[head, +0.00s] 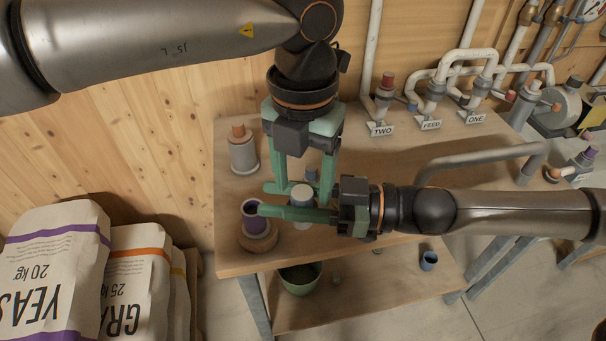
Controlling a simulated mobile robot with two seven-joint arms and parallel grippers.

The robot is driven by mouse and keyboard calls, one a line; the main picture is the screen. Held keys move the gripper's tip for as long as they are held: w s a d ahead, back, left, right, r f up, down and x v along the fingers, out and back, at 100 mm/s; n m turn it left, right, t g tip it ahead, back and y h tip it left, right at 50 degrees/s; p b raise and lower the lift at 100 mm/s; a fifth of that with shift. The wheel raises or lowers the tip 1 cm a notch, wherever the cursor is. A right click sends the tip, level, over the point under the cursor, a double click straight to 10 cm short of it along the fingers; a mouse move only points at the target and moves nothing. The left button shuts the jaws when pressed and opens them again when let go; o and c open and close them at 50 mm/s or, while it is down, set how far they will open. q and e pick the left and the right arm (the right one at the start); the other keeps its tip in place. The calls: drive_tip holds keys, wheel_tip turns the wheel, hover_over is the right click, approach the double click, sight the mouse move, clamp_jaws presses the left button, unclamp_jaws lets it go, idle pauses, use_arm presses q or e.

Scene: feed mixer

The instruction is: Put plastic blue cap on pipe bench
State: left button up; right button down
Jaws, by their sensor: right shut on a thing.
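A white cylinder with a pale blue-grey top (302,193) stands upright near the front left of the pipe bench (385,165). My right gripper (264,199) reaches in from the right and is shut on this cylinder, one finger in front and one behind. My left gripper (302,182) points down from above, its fingers apart around the back of the cylinder; I see nothing clamped in it. Whether the cylinder rests on the bench is hidden.
A purple-rimmed cup (250,209) on a round wooden base (258,238) stands by my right fingertips. An orange-capped grey bottle (242,150) is behind. Labelled pipes (383,98) line the back right. A green bowl (300,280) is on the lower shelf. Feed sacks (60,262) stand left.

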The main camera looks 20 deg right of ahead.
use_arm(q)
clamp_jaws()
idle(0.3)
use_arm(e)
drive_tip(key=shift+c, duration=2.2)
unclamp_jaws()
